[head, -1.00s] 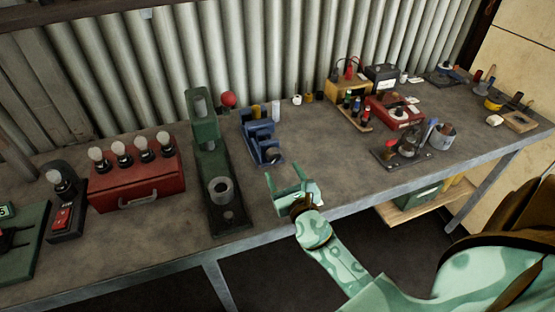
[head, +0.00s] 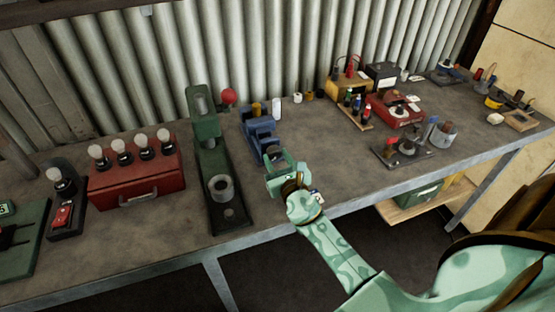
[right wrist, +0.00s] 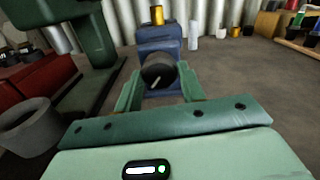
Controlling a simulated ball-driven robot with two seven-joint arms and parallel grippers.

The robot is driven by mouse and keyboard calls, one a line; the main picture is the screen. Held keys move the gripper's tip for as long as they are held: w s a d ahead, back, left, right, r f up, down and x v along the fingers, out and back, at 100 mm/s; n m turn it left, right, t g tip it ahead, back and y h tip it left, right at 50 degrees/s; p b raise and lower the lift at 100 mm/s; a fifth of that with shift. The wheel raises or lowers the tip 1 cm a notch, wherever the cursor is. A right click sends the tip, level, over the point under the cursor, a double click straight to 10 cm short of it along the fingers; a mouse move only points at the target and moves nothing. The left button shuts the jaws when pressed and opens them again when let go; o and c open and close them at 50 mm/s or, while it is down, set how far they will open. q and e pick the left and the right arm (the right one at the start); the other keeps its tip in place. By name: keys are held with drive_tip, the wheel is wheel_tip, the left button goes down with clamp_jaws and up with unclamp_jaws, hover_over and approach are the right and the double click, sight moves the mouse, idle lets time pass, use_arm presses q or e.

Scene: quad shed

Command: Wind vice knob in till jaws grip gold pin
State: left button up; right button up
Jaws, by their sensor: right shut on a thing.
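The blue vice (head: 259,135) stands on the bench, right of the green press. Its dark round knob (right wrist: 157,72) faces my right wrist camera and has a pale mark on its face. The gold pin (head: 256,109) stands upright at the vice's far end; it also shows above the vice in the right wrist view (right wrist: 157,14). I cannot tell whether the jaws touch it. My right gripper (head: 277,164) is at the near end of the vice, its fingers (right wrist: 158,85) on either side of the knob, shut on it. My left gripper is out of view.
The green press (head: 207,145) with a red ball handle stands close on the left, beside a red box (head: 137,185) with bulbs. A white cylinder (head: 276,109) stands just right of the gold pin. The bench right of the vice is clear up to a dark tray (head: 404,157).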

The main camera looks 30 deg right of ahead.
drive_tip(key=m, duration=0.3)
drive_tip(key=shift+b, duration=0.4)
drive_tip(key=o, duration=1)
drive_tip(key=shift+c, duration=0.2)
drive_tip(key=shift+s, duration=0.1)
drive_tip(key=b+v, duration=0.2)
drive_tip(key=v, duration=1.3)
drive_tip(key=shift+s+f, duration=0.15)
drive_tip(key=shift+f, duration=0.05)
drive_tip(key=shift+s+a+r, duration=0.1)
drive_tip(key=shift+s+r, duration=0.05)
drive_tip(key=shift+s, duration=0.35)
